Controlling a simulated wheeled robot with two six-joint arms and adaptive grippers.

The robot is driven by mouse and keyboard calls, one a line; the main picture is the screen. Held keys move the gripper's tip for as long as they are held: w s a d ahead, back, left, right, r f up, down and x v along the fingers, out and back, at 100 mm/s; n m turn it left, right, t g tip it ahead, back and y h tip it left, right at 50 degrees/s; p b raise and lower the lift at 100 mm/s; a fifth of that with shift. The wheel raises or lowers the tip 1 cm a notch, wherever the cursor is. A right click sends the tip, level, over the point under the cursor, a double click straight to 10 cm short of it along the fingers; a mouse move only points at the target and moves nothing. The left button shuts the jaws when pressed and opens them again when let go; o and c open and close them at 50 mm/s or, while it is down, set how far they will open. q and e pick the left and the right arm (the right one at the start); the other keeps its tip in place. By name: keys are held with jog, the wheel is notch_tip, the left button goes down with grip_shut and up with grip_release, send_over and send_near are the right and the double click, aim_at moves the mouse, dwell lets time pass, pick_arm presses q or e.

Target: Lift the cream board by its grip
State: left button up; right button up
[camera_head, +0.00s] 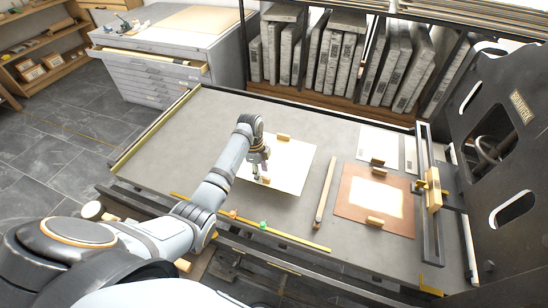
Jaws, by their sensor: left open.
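The cream board (289,165) lies flat on the grey press bed (170,145). A small wooden grip (284,137) stands at its far edge. My left gripper (265,179) is open and points down over the board's left part, near its front-left edge. A small tan piece shows at its fingertips, and I cannot tell whether it is a second grip or whether the fingers touch it. The arm hides the board's left edge. My right gripper is not in view.
A wooden stick (325,189) lies right of the board. Beyond it is a brown board (350,205) with a cream centre and wooden grips. A yellow ruler (290,238) runs along the front edge. The black press frame (500,130) rises at right. The bed's left part is clear.

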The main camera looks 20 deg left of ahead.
pick_arm(q)
jog(key=shift+w+d+f, duration=0.1)
jog(key=shift+d+f, duration=0.05)
jog(key=shift+f, duration=0.95)
grip_shut()
jog(key=shift+r, duration=0.1)
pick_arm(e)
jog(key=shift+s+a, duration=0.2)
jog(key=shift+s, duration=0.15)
pick_arm(q)
jog(key=shift+r, duration=0.1)
